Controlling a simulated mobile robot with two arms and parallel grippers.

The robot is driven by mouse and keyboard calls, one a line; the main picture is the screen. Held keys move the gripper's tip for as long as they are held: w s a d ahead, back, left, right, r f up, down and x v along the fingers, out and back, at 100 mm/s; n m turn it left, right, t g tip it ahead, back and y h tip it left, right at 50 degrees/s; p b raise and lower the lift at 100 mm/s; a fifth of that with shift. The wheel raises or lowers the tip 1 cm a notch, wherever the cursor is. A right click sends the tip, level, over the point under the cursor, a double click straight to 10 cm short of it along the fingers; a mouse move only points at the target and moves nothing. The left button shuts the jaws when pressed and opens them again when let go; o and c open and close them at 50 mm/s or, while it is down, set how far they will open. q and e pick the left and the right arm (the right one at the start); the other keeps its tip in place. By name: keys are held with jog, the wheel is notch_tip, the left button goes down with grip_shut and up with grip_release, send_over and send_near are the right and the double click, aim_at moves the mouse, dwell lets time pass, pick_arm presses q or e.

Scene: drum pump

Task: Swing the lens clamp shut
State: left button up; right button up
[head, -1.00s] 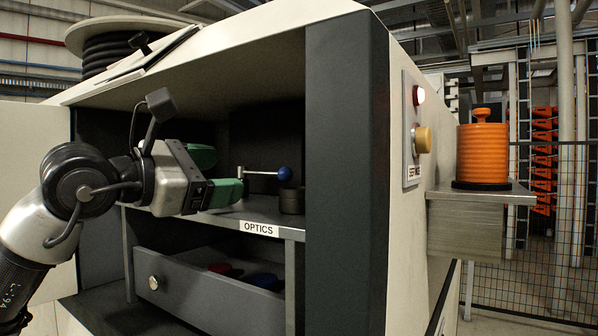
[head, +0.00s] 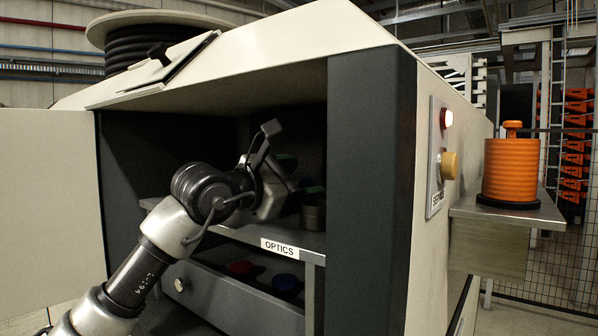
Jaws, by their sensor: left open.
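My left gripper (head: 300,179) is inside the cabinet above the optics shelf (head: 263,229). Its green fingers show only in part behind the wrist, one higher and one lower, apart from each other, so it is open. The dark round lens clamp base (head: 313,215) stands on the shelf just below and right of the fingers. The clamp's lever with the blue ball is hidden behind the gripper and wrist. I cannot tell whether the fingers touch it. My right gripper is not in view.
Below the shelf is a drawer (head: 240,302) with a red and a blue piece in it. A dark cabinet post (head: 365,190) bounds the opening on the right. The cabinet door (head: 50,205) stands open at left. An orange ribbed canister (head: 511,170) stands on a side ledge.

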pick_arm(q)
jog(key=c, duration=0.7)
jog(key=shift+s+d+f, duration=0.1)
jog(key=c, duration=0.7)
